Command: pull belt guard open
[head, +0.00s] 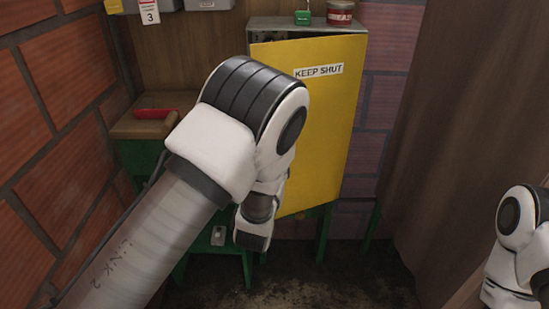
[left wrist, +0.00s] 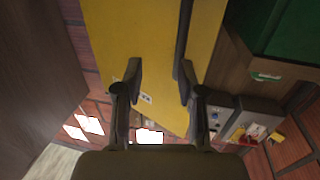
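The belt guard (head: 325,120) is a yellow panel with a "KEEP SHUT" label, on the front of a grey-topped box in the head view. A dark gap shows behind its upper left edge, so it seems slightly ajar. A dark bar (left wrist: 183,35) runs along the guard near the right finger; contact is unclear. My right gripper is out of view.
A red-handled tool (head: 155,113) lies on a wooden ledge at left. A green padlock (head: 302,17) and a red tin (head: 340,12) stand on the box top. The floor in front is clear.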

